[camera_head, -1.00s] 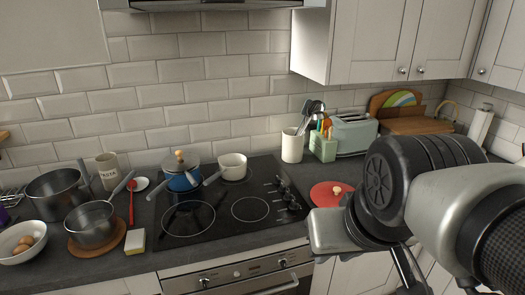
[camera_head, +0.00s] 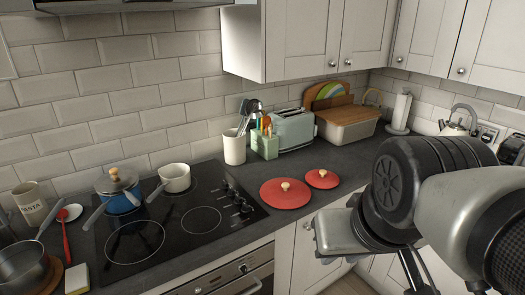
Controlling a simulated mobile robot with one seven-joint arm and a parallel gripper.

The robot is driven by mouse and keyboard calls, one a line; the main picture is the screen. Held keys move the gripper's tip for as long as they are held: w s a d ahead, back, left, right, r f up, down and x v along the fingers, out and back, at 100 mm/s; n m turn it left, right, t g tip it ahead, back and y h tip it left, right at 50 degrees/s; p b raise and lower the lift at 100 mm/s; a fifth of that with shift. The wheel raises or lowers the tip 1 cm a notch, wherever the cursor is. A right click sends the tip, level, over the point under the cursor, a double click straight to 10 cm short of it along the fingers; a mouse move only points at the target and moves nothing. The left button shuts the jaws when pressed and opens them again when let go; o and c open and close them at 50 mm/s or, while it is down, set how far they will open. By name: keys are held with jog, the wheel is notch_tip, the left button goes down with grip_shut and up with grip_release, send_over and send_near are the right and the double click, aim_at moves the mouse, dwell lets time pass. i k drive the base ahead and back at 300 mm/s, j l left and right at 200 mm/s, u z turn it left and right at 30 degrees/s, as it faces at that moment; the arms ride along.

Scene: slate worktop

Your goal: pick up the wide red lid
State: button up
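The wide red lid (camera_head: 285,195) lies flat on the dark worktop, right of the hob, with a pale wooden knob upward. A smaller red lid (camera_head: 322,179) with a similar knob lies just behind it to the right. My gripper (camera_head: 332,238) is in front of the worktop, to the right of and nearer than the wide lid, and apart from it. Its fingers are not clear, so I cannot tell whether it is open or shut. Nothing covers the wide lid.
The black hob (camera_head: 170,215) holds a blue pot (camera_head: 118,192) and a cream pan (camera_head: 175,178). A utensil crock (camera_head: 234,148), green caddy (camera_head: 265,145) and toaster (camera_head: 294,128) stand behind the lids. The worktop right of the lids is largely clear, partly hidden by my arm.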

aim_at(281, 192)
jog(key=i+l+u, duration=0.4)
jog(key=l, duration=0.25)
jog(key=i+l+u, duration=0.2)
jog(key=i+l, duration=0.15)
jog(key=i+l+u, duration=0.2)
jog(key=l, duration=0.2)
jog(key=i+l+u, duration=0.2)
jog(key=l, duration=0.25)
jog(key=k, duration=0.05)
